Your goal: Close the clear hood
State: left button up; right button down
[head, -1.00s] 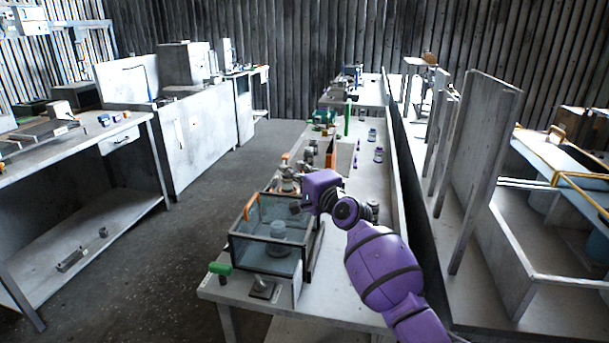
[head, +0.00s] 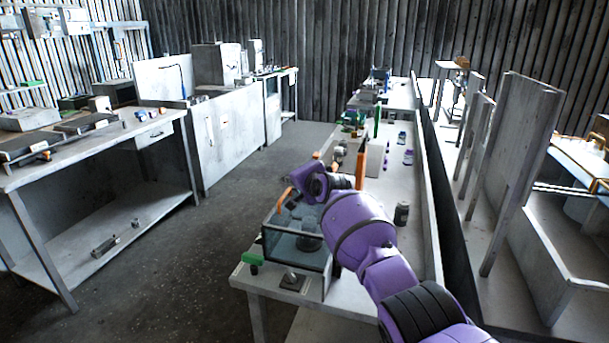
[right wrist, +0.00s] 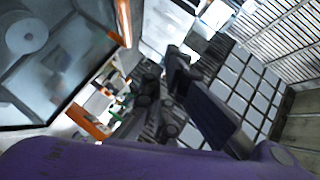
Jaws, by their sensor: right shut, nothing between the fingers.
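The clear hood (head: 283,243) is a see-through box with dark edges at the near end of the bench. A round grey part (head: 308,243) shows through its wall. In the right wrist view a clear dark-framed panel of the hood (right wrist: 62,70) fills the left side, with orange strips along its edge. My left gripper is out of view.
A green knob (head: 252,258) sticks out at the bench's near left corner. A dark jar (head: 402,214) stands right of my arm, and bottles (head: 408,157) farther back. An orange-edged upright (head: 361,163) stands behind the hood. The floor aisle at left is clear.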

jog(key=shift+w+a+f, duration=0.25)
jog(key=shift+a+f, duration=0.6)
jog(key=shift+f, duration=0.15)
jog(key=shift+w+a+f+b, duration=0.2)
jog(key=shift+a+f+b, duration=0.25)
